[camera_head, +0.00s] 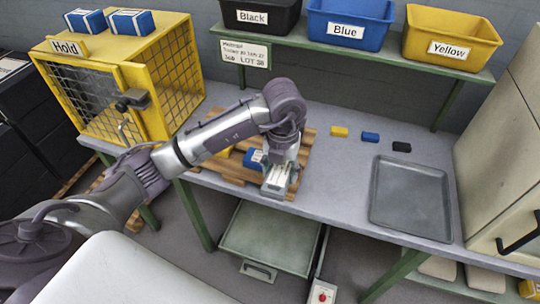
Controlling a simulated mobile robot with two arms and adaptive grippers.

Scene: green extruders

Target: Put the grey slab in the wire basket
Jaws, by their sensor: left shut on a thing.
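My left gripper (276,184) reaches down over the wooden slatted pallet (296,165) on the bench and is shut on a small pale grey piece. The piece is mostly hidden by the fingers, so I cannot tell for sure that it is the grey slab. No other grey slab shows plainly. I see no open wire basket; the nearest match is the yellow cage with wire mesh sides (130,80), labelled Hold, at the left of the bench. My right gripper is not in view.
A blue box (252,158) lies beside my left gripper. Small yellow (339,131), blue (370,137) and black (401,147) blocks stand at the back. A grey tray (409,226) lies at right. Black, blue and yellow bins (452,42) sit on the shelf above.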

